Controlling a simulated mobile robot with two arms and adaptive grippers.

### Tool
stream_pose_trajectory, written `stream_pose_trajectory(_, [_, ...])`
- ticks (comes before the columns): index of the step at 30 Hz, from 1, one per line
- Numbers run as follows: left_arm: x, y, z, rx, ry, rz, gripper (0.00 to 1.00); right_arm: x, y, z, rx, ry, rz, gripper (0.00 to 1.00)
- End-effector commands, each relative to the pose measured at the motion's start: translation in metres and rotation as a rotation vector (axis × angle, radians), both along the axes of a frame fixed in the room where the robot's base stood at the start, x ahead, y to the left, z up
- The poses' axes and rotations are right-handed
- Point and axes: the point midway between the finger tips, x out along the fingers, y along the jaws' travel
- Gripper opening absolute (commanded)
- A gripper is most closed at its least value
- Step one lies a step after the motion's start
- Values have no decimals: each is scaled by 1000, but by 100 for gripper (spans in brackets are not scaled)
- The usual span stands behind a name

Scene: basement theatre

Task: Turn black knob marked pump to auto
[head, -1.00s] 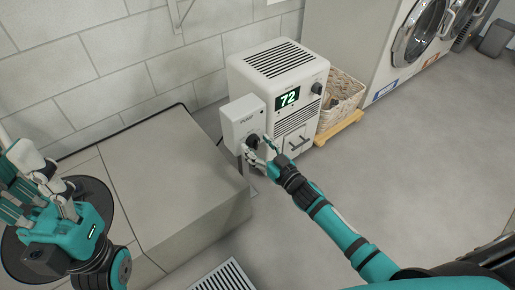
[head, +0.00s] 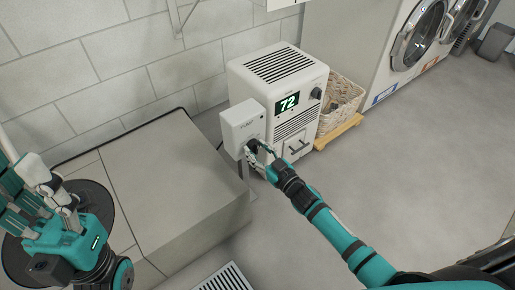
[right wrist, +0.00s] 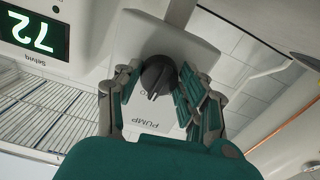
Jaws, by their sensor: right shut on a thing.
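The black knob (right wrist: 158,74) is on the front of a pale box marked PUMP (head: 240,121), left of the white unit. The box also shows in the right wrist view (right wrist: 150,28), where its lettering is upside down. The knob's ridge points down in that view, toward the PUMP lettering; the small position marks are mostly hidden. My right gripper (head: 259,151) is at the box front, its fingers on both sides of the knob and shut on it. My left gripper (head: 32,187) is at the far left, away from the box, fingers apart and empty.
A white unit with a green 72 display (head: 290,102) stands right behind the box. A wicker basket (head: 338,98) sits beside it. A low grey block (head: 172,188) lies to the left. Washers (head: 420,35) stand at the back right. The floor at right is clear.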

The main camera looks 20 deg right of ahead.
Motion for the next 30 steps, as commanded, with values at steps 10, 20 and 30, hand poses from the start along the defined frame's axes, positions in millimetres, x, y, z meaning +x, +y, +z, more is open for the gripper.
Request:
stream_pose_trajectory(10, [-2, 0, -3, -1, 24, -2, 40, 0, 0, 0, -76, -27, 0, 8])
stream_pose_trajectory(20, [-2, 0, -3, -1, 25, -2, 40, 0, 0, 0, -76, -26, 0, 64])
stream_pose_trajectory(30, [-2, 1, -2, -3, 22, -1, 40, -12, -5, -2, -76, -25, -1, 64])
